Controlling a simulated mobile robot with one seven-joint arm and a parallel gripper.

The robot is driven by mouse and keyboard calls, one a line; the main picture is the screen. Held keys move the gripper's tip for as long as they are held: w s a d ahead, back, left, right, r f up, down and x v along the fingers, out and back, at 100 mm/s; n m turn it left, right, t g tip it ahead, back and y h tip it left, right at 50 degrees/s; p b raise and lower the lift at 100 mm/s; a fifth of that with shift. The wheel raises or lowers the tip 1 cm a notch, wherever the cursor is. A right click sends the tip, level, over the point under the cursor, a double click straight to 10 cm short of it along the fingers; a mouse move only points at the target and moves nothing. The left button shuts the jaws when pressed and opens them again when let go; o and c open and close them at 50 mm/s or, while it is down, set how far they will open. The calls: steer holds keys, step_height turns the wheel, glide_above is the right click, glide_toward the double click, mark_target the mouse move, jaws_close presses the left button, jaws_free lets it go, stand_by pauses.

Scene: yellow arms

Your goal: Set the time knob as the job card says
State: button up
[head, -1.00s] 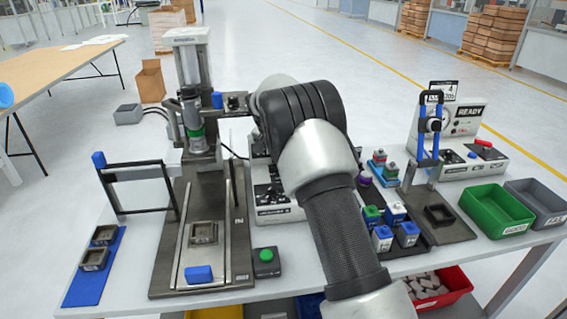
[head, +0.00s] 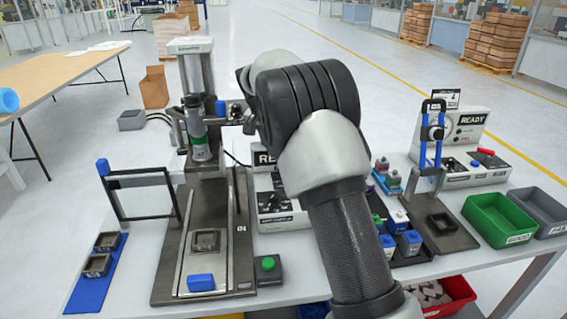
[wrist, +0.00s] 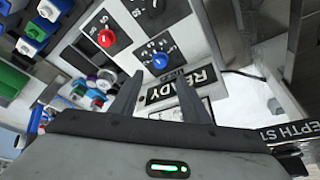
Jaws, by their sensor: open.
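The control box (head: 275,213) stands behind my arm in the head view; its left part shows, with part of a READY sign, and the rest is hidden. In the wrist view its panel holds a red knob (wrist: 106,38), a blue knob (wrist: 160,61) and a dark knob at the top edge. Their labels are too small to read, so I cannot tell which is the time knob. A small card with a large 4 (head: 447,98) stands above the right-hand tester; its other print is unclear. My gripper (wrist: 157,90) is open, its fingers apart near the READY display, below the blue knob.
A press (head: 195,100) with a slide plate stands left of the box, with a green button (head: 267,264) in front. Several coloured blocks crowd the right side. A tester (head: 475,150), a green bin (head: 497,215) and a grey bin (head: 540,208) stand farther right.

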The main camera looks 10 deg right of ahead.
steer(key=v, duration=0.7)
steer(key=shift+r, duration=0.2)
